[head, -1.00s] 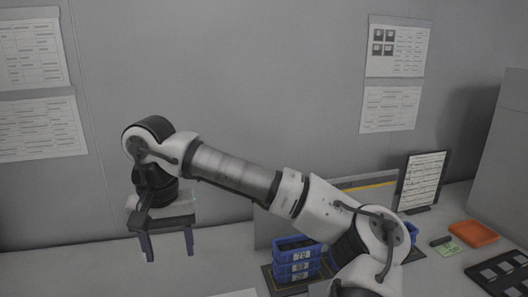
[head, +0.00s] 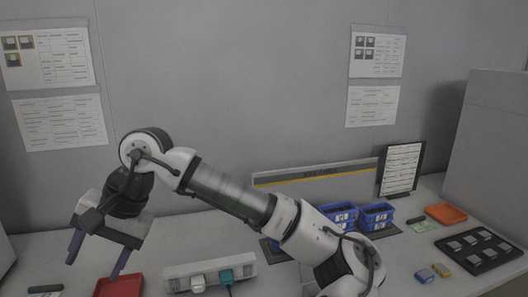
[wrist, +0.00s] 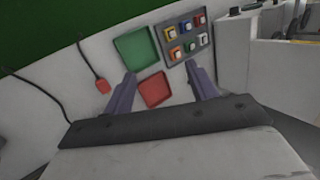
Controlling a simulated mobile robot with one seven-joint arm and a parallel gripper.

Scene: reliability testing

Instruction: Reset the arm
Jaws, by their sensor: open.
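My gripper (head: 97,262) is at the lower left in the head view, pointing down over the table with its two fingers spread and nothing between them. My arm runs from the lower right up to the left and bends down at the wrist. In the wrist view my gripper (wrist: 164,85) also shows open, its fingers apart. A red tray (wrist: 155,89) lies on the surface beyond and between the fingertips there. In the head view a red tray (head: 119,287) sits at the bottom edge near the gripper, partly cut off.
A power strip (head: 209,272) with plugs lies right of the gripper. Blue bins (head: 376,216), an orange tray (head: 446,213) and a dark holder (head: 478,249) stand to the right. The wrist view shows a green tray (wrist: 136,50) and a block board (wrist: 187,39). The back wall carries posted sheets.

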